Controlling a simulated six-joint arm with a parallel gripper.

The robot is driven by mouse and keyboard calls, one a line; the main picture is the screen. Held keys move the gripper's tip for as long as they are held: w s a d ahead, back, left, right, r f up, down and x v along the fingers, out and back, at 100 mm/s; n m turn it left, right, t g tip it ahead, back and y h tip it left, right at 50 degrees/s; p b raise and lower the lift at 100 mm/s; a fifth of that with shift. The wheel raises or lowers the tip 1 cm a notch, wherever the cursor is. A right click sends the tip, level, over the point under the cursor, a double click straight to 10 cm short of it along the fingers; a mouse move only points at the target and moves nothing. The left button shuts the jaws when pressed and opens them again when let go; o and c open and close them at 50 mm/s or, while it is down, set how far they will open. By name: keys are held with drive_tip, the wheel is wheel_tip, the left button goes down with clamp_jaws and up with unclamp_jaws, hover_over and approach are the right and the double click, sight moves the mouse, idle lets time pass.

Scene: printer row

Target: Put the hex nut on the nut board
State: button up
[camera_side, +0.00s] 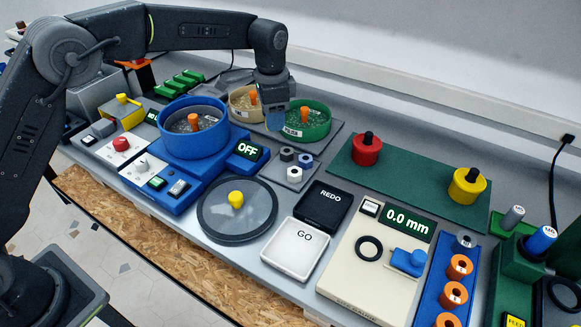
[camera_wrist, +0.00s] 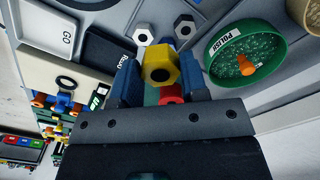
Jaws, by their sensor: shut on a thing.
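My gripper (camera_side: 276,112) hangs by the green bowl, at the back of the bench, above the surface. In the wrist view its blue fingers (camera_wrist: 157,88) are shut on a yellow hex nut (camera_wrist: 159,66) with a dark round hole. The nut is hidden in the side view. The nut board (camera_side: 284,177) is a small grey plate in front of the green bowl, below and apart from my gripper. It carries a dark, a blue and a light grey nut.
The green bowl (camera_side: 318,120) labelled POLISH is close beside my gripper. A beige bowl (camera_side: 238,105) and a large blue bowl (camera_side: 178,148) stand to its left. A green mat (camera_side: 410,165) with a red and a yellow knobbed piece is right. REDO (camera_side: 328,195) and GO trays lie in front.

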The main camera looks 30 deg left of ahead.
sight(276, 170)
wheel_tip(276, 170, down, 13)
drive_tip(key=shift+f, duration=0.2)
idle(0.4)
drive_tip(key=o, duration=0.4)
drive_tip(key=shift+f, duration=0.15)
drive_tip(key=shift+o, duration=1.1)
